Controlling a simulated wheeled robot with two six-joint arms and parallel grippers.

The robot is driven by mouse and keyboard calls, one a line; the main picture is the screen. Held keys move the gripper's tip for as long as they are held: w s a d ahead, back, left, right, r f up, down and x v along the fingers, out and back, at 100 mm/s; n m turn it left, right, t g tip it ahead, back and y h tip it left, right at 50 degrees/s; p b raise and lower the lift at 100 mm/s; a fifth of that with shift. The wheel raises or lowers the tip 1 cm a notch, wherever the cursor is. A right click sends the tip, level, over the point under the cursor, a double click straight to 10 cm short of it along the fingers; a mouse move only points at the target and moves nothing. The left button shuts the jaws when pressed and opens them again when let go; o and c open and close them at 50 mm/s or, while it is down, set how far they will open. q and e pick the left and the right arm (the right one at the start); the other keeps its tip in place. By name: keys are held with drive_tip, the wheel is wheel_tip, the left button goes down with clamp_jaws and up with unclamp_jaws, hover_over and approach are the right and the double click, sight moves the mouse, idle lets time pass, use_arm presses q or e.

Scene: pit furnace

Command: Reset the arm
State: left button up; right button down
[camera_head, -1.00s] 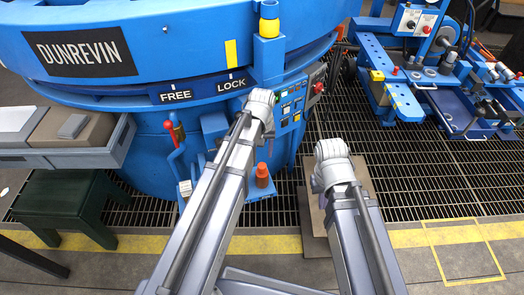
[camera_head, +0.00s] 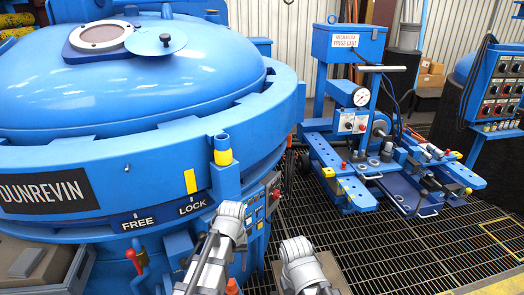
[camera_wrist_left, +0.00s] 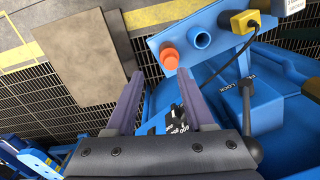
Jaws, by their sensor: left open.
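My left arm (camera_head: 222,240) reaches up from the bottom of the head view toward the front of the blue furnace (camera_head: 150,150); its gripper is hidden there. In the left wrist view my left gripper (camera_wrist_left: 160,78) is open, its two fingers apart with nothing held between them. Beyond the fingertips are an orange cap (camera_wrist_left: 169,58) and an empty blue cup (camera_wrist_left: 202,38) on a blue bracket. My right arm (camera_head: 302,265) shows at the bottom centre of the head view, lower than the left. Its gripper is out of sight.
A control panel with buttons (camera_head: 262,203) sits close to the left arm. A blue press cart (camera_head: 355,185) stands on the floor grating (camera_head: 380,245) at right. A button console (camera_head: 505,85) is at far right. The wrist view shows a brown plate (camera_wrist_left: 85,55) on the floor.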

use_arm(q)
drive_tip(key=s+d+r+m+p, duration=0.2)
drive_tip(key=s+d+r+p, duration=0.1)
drive_tip(key=s+r+p, duration=0.2)
drive_tip(key=s+d+r+m+y+p, duration=0.1)
drive_tip(key=s+d+r+m+p, duration=0.2)
drive_tip(key=s+r+p, duration=0.3)
wheel_tip(320, 180, up, 6)
drive_tip(key=d+p, duration=0.1)
drive_tip(key=p, duration=0.2)
drive_tip(key=shift+s+d+m, duration=0.25)
drive_tip(key=shift+m, duration=0.05)
drive_tip(key=shift+c, duration=0.3)
